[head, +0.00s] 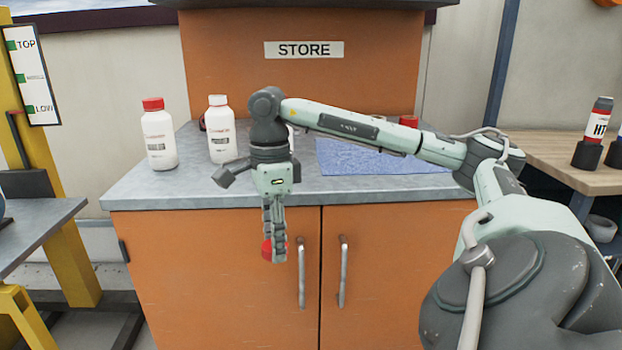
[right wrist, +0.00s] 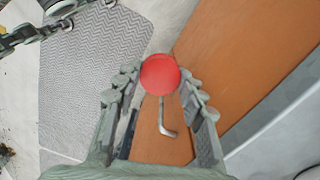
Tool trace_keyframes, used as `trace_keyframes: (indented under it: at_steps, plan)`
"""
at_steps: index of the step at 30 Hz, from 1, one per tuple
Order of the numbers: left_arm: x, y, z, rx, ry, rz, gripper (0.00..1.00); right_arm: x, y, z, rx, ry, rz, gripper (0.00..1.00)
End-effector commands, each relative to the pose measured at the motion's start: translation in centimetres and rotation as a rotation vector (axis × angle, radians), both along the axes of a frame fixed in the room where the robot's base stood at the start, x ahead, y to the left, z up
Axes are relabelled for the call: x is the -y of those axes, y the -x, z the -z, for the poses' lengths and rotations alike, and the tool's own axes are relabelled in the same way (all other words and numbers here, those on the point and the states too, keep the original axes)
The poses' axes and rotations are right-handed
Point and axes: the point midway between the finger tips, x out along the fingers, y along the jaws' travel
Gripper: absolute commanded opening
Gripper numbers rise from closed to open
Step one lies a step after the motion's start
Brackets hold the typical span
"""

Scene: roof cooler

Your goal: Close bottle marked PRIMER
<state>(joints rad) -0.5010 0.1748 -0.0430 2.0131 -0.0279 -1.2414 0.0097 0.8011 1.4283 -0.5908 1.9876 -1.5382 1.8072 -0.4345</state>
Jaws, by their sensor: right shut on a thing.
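My right gripper (head: 274,238) points down in front of the orange cabinet, below the counter's front edge. It is shut on a red cap (head: 267,250); the round red cap (right wrist: 160,74) shows between the fingertips in the right wrist view. On the counter at left stand an upright white bottle with a red cap (head: 160,137) and an upright white bottle with a white cap (head: 221,132). A white bit of something (head: 291,137) shows behind my right wrist, mostly hidden. The bottle labels are too small to read, so I cannot tell which is PRIMER. My left gripper is not in view.
The grey counter (head: 140,190) carries a blue mat (head: 370,162) at right, with a red object (head: 408,121) behind my forearm. Two door handles (head: 301,272) stick out beside the gripper. A wooden bench (head: 550,160) stands at right, a yellow frame (head: 70,235) at left.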

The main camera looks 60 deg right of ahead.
Motion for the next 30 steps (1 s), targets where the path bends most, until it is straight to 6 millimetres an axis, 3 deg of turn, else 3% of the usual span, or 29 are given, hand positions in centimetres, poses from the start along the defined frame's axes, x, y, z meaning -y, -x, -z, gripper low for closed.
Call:
trace_keyframes:
  at_steps: [1, 6, 15, 21, 30]
  plan:
    - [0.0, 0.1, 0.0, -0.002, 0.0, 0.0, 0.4, -2.1, -1.1, 1.1, 0.011, -0.009, -0.176, 0.31]
    - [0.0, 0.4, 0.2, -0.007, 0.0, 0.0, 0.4, -8.6, -3.8, 4.5, 0.035, -0.015, -0.803, 0.31]
    - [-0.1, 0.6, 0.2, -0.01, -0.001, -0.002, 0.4, -19.1, -6.5, 7.6, 0.055, -0.011, -1.802, 0.31]
    - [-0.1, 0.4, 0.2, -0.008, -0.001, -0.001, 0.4, -22.3, -7.0, 8.2, 0.049, -0.001, -2.136, 0.31]
    - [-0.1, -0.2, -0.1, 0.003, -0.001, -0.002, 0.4, -22.7, -7.0, 8.4, 0.046, -0.001, -2.193, 0.31]
